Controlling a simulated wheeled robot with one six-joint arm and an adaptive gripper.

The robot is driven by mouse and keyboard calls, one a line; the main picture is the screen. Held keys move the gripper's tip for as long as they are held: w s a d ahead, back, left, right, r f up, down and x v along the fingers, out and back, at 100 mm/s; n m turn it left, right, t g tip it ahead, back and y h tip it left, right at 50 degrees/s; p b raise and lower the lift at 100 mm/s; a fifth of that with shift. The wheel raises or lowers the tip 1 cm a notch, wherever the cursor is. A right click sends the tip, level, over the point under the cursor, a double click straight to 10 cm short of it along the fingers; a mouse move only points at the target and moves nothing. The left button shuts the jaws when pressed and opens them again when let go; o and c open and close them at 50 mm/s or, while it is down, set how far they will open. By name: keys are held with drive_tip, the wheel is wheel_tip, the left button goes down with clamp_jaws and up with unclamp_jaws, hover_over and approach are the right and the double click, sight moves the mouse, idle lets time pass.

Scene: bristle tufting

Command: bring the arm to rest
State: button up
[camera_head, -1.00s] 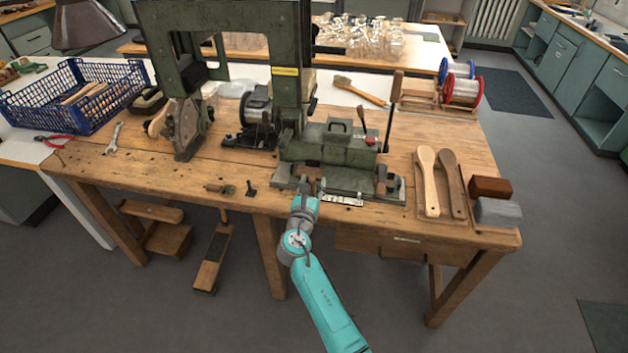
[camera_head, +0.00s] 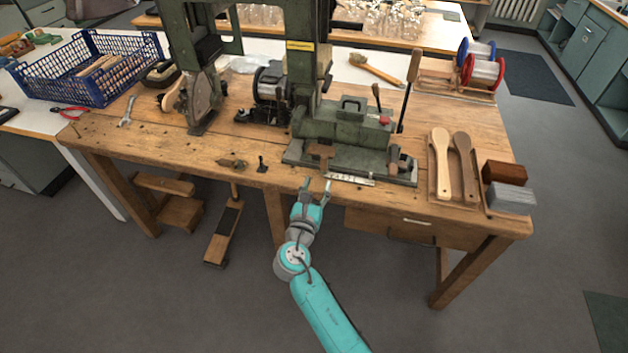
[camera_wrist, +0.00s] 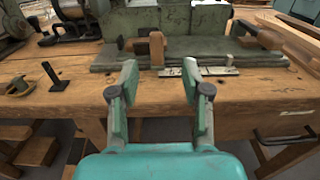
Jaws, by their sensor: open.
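My arm (camera_head: 327,314) reaches up from the bottom of the head view toward the front edge of the wooden workbench (camera_head: 215,160). My gripper (camera_head: 317,184) is open and empty at that front edge, just in front of the green machine's base. In the wrist view my gripper (camera_wrist: 158,78) has its two fingers spread apart, with nothing between them. Beyond the fingers are a wooden block (camera_wrist: 156,48) on the machine's bed and a light metal strip (camera_wrist: 205,71) at the bed's front.
The green machine (camera_head: 345,125) stands mid-bench, with an upright lever (camera_head: 408,90) at its right. Two wooden paddles (camera_head: 440,163) lie in a tray to the right, beside brown and grey blocks (camera_head: 511,199). A blue crate (camera_head: 95,70) stands at left. The floor before the bench is clear.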

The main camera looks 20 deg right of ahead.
drive_tip(key=s+a+f+m+g+y, duration=0.1)
drive_tip(key=s+f+m+y, duration=0.5)
drive_tip(key=s, duration=0.7)
drive_tip(key=s+a+f+m+y, duration=0.15)
drive_tip(key=s+f+m, duration=0.25)
drive_tip(key=s+f, duration=0.7)
drive_tip(key=s+r+m+y, duration=0.1)
drive_tip(key=s+r+m, duration=0.2)
drive_tip(key=s, duration=0.3)
drive_tip(key=s+a+r+m+y, duration=0.1)
drive_tip(key=s+r+m, duration=0.15)
drive_tip(key=s, duration=0.25)
drive_tip(key=s+r+m+y, duration=0.1)
drive_tip(key=s+r+m, duration=0.15)
drive_tip(key=s, duration=0.35)
drive_tip(key=s+r+m+t, duration=0.1)
drive_tip(key=s+r+m, duration=0.8)
drive_tip(key=r+m, duration=0.1)
drive_tip(key=shift+r+m, duration=0.4)
drive_tip(key=shift+r, duration=0.2)
